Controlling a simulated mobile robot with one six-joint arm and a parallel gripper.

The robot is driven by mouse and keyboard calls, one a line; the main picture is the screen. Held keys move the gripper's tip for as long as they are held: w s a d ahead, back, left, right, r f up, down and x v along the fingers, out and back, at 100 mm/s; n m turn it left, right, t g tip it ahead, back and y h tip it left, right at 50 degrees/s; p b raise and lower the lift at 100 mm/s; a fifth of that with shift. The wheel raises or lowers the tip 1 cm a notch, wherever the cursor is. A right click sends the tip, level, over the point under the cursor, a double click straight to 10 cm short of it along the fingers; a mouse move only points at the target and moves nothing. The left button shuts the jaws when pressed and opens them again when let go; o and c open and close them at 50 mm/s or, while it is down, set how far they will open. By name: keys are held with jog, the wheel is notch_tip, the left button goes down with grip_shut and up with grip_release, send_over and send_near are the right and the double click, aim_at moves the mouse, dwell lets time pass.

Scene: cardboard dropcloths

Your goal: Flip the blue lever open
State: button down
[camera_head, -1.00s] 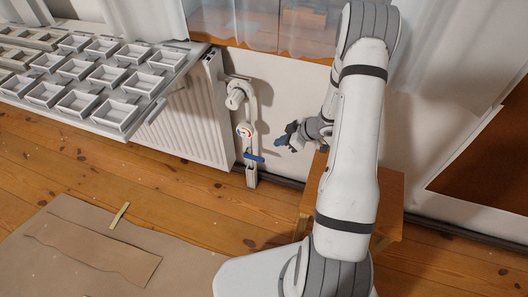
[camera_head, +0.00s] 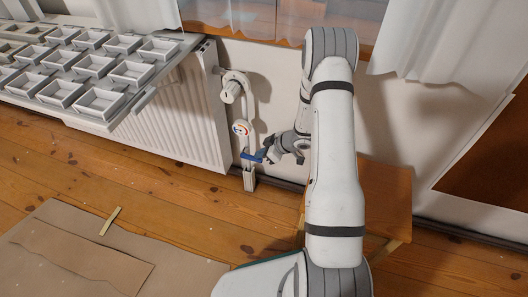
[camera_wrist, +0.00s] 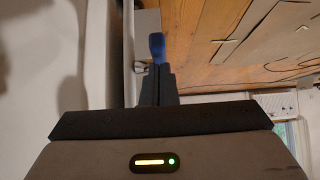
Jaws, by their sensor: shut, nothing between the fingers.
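The blue lever (camera_head: 251,157) sits low on the white pipe beside the radiator, below a round gauge (camera_head: 241,128). In the head view it lies roughly crosswise to the pipe. The lever's blue end (camera_wrist: 157,44) shows in the wrist view just beyond my fingertips. My gripper (camera_head: 268,149) is at the right of the lever, its fingers shut with nothing between them. The fingertips are very close to the lever; I cannot tell whether they touch it. In the wrist view the shut fingers (camera_wrist: 159,80) partly hide the valve behind.
The white radiator (camera_head: 178,125) stands left of the pipe, with a rack of trays (camera_head: 95,66) above it. A wooden stool (camera_head: 385,200) stands right, behind my arm. Cardboard (camera_head: 75,255) lies on the wooden floor. A white valve knob (camera_head: 231,91) is above the gauge.

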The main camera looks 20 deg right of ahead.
jog(key=shift+d+f+p, duration=0.1)
jog(key=shift+f+p, duration=0.1)
jog(key=shift+p, duration=0.15)
jog(key=shift+s+d+f+p, duration=0.15)
jog(key=shift+f+p, duration=0.1)
jog(key=shift+p, duration=0.2)
jog(key=f, duration=0.1)
jog(key=f+p, duration=0.1)
jog(key=shift+s+d+f, duration=0.15)
jog(key=shift+d+f, duration=0.05)
jog(key=shift+f, duration=0.15)
jog(key=shift+r, duration=0.1)
jog(key=shift+r+p, duration=0.75)
jog(key=shift+p, duration=0.3)
